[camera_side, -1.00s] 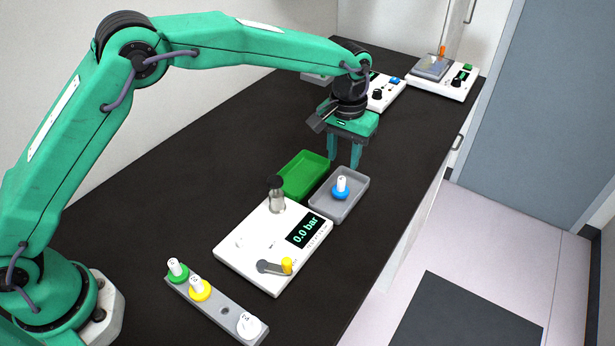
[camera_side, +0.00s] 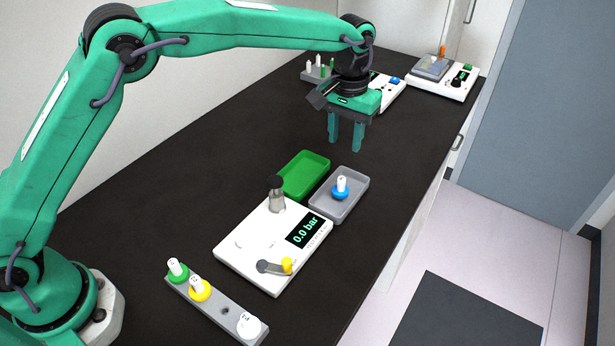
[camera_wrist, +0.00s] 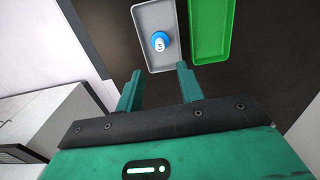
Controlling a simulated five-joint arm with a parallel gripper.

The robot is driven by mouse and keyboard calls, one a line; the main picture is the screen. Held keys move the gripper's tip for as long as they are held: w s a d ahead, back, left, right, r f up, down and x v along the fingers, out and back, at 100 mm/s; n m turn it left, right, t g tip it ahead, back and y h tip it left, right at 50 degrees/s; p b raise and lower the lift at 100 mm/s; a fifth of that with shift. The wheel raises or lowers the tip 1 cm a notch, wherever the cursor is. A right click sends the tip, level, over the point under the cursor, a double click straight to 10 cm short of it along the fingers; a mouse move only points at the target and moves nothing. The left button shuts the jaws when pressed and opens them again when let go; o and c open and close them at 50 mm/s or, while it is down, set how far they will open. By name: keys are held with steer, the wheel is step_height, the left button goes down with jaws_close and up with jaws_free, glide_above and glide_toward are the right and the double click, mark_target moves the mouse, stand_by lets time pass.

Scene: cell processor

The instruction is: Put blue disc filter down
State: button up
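The blue disc filter (camera_side: 341,188), a blue disc with a white top, stands in the grey tray (camera_side: 325,209). It also shows in the wrist view (camera_wrist: 159,42), inside the grey tray (camera_wrist: 147,20) near its lower end. My gripper (camera_side: 345,147) is above the bench, behind the tray in the side view, apart from the filter. Its two fingers are spread with nothing between them, as the wrist view (camera_wrist: 157,82) also shows.
A green tray (camera_side: 304,176) lies beside the grey one. A white device (camera_side: 250,240) reading 0.0 bar stands in front. A grey rack (camera_side: 212,308) holds green, yellow and white filters. More devices (camera_side: 442,82) stand at the back.

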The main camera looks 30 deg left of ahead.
steer(key=s+a+r+t, duration=0.3)
steer(key=s+a+r, duration=0.9)
steer(key=a+r, duration=0.15)
steer(key=s+a+f+t, duration=0.1)
steer(key=s+a+f, duration=0.1)
steer(key=s+a, duration=0.3)
steer(key=s+a+f+t, duration=0.1)
steer(key=s+a, duration=0.4)
steer(key=s, duration=0.9)
steer(key=shift+f+t, duration=0.3)
steer(key=shift+f, duration=0.4)
